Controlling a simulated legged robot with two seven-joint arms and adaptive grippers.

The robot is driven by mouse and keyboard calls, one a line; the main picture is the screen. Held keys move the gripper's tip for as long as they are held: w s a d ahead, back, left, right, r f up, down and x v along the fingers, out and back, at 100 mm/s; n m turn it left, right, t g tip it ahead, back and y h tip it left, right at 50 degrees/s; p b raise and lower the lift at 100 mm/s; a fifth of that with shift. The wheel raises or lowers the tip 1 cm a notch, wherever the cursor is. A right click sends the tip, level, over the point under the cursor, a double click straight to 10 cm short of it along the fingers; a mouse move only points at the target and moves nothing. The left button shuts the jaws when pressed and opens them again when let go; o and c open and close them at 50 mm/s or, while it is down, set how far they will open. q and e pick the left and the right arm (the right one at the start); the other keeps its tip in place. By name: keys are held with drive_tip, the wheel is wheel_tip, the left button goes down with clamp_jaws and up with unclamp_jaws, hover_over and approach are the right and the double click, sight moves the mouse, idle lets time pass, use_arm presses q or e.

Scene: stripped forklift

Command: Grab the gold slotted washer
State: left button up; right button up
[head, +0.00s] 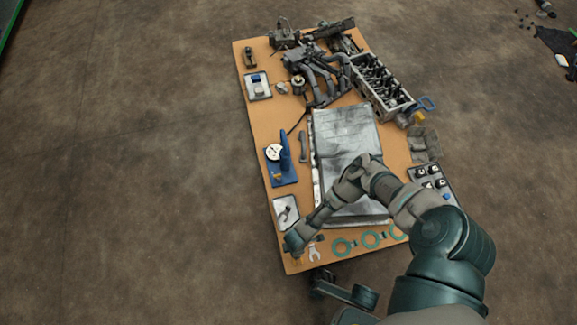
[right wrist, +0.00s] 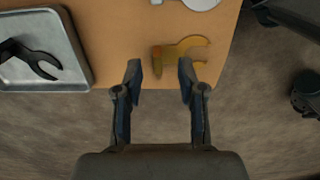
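The gold slotted washer (right wrist: 193,47) lies flat on the table close to its edge, its open slot facing right in the right wrist view. My right gripper (right wrist: 160,68) is open and empty, with its fingertips just short of the washer, and the right fingertip is close to its lower side. In the head view my right arm bends down over the table to its near left corner, where its hand hides most of the washer's spot. Dark parts (head: 345,291) beyond the near table edge seem to be mine; I cannot make out my left gripper's fingers.
A metal tray (right wrist: 73,84) with a dark plier-like tool (right wrist: 35,60) lies left of the washer. A silver wrench (head: 314,253) and green rings (head: 342,247) lie nearby. The tan table (head: 262,130) carries engine parts, a gauge on a blue stand (head: 283,165) and a large metal plate.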

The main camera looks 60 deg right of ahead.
wheel_tip(320, 180, down, 2)
drive_tip(key=shift+s+d+f+b, duration=0.1)
drive_tip(key=shift+d+f+b, duration=0.1)
drive_tip(key=shift+b, duration=0.15)
drive_tip(key=shift+d+r, duration=0.1)
drive_tip(key=shift+r, duration=0.05)
clamp_jaws()
